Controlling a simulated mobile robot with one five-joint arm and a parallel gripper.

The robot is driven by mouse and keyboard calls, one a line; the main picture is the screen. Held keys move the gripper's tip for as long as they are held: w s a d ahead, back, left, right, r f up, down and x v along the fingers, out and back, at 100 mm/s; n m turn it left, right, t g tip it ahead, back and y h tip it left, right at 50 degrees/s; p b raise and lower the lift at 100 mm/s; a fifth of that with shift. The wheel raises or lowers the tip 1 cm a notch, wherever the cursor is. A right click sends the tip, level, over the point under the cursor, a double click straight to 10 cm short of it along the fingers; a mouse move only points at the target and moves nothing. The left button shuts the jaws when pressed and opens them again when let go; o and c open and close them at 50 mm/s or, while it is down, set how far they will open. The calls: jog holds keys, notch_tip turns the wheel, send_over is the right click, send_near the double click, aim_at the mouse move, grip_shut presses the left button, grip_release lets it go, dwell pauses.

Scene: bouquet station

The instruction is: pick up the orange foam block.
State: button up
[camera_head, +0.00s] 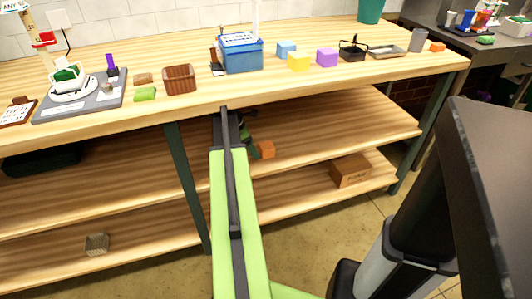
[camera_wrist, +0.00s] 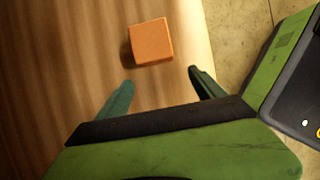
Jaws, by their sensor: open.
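The orange foam block (camera_wrist: 151,41) lies on a wooden surface just beyond my open gripper (camera_wrist: 160,78) in the wrist view. It is apart from both fingers, slightly left of the middle of the gap, and nothing is between the fingers. In the head view the orange block (camera_head: 266,149) sits on a shelf under the worktop, close to the end of my arm. My gripper is mostly hidden there behind my arm.
The worktop (camera_head: 330,80) overhangs the shelf. A dark table leg (camera_head: 186,185) stands left of my arm. A cardboard box (camera_head: 351,170) is farther right on a shelf. In the wrist view the wooden edge and floor (camera_wrist: 235,40) are right of the block.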

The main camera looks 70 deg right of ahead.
aim_at(266, 146)
jog(key=shift+s+d, duration=0.95)
jog(key=shift+s, duration=0.1)
jog(key=shift+s+d, duration=1)
jog(key=shift+s, duration=0.25)
notch_tip(266, 146, down, 3)
jog(key=b, duration=0.2)
jog(key=shift+s+d+r+b, duration=0.1)
jog(key=shift+s+r+b, duration=0.1)
jog(key=shift+b, duration=0.1)
jog(key=shift+d+f+b, duration=0.1)
jog(key=shift+f+b, duration=0.2)
jog(key=shift+s+r, duration=0.1)
jog(key=shift+r, duration=0.1)
jog(key=shift+c, duration=0.5)
